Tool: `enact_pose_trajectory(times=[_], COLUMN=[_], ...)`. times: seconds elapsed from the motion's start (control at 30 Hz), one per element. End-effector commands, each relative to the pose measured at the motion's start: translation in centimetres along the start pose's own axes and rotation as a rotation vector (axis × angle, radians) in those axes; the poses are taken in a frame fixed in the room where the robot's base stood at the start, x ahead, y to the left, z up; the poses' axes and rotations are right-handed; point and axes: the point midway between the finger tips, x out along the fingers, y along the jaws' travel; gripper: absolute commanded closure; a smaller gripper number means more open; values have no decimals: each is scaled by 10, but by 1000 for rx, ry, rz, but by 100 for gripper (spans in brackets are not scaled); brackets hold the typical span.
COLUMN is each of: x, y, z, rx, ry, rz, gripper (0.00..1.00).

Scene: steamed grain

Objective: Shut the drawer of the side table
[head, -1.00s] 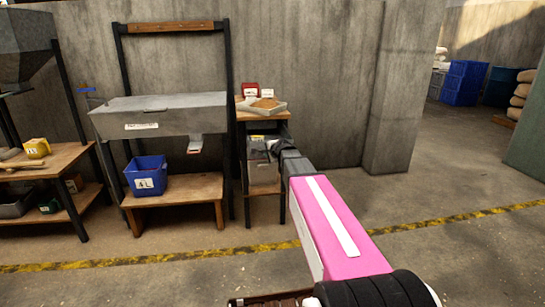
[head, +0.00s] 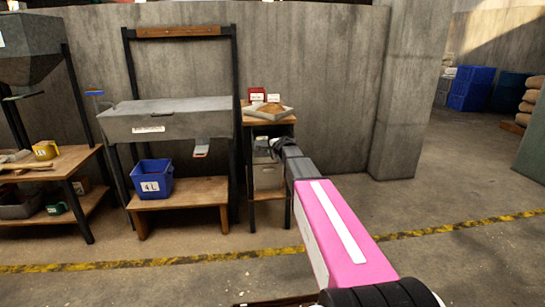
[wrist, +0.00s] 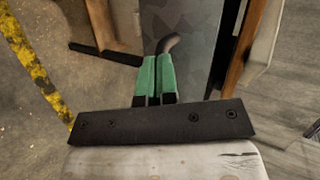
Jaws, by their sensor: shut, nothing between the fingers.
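The side table (head: 284,120) has a wooden top and dark legs, and stands against the concrete wall in the head view. Its grey drawer (head: 268,178) shows below the top, partly behind my arm; how far it stands open is hard to tell. My gripper (head: 281,145) is at the upper front of the drawer in the head view, its fingertips too small to make out. In the wrist view the green fingers of my gripper (wrist: 155,60) are shut together and empty. They are close to a grey metal panel (wrist: 190,40) with a dark curved handle-like piece (wrist: 168,42); contact is unclear.
A grey metal bench (head: 170,120) with a blue bin (head: 151,180) below stands to the left. The floor in front is clear, crossed by a yellow line (head: 150,264).

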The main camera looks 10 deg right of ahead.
Motion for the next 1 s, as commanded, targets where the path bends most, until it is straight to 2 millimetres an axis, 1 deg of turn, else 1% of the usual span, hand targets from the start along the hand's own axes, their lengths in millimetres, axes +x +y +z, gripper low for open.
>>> enact_pose_trajectory(times=[0.03,0.1,0.3,0.5,0.7,0.83,1.0], x=[19,36,82,124,156,169,178], y=[-10,-19,-44,-67,-84,-91,-96], z=[-7,-14,-31,-47,-59,-64,-68], rx=[-1,-1,0,1,1,1,0], ry=[0,0,0,0,0,0,0], rz=[0,0,-1,-1,-1,0,0], gripper=[100,100,100,100,100,100,100])
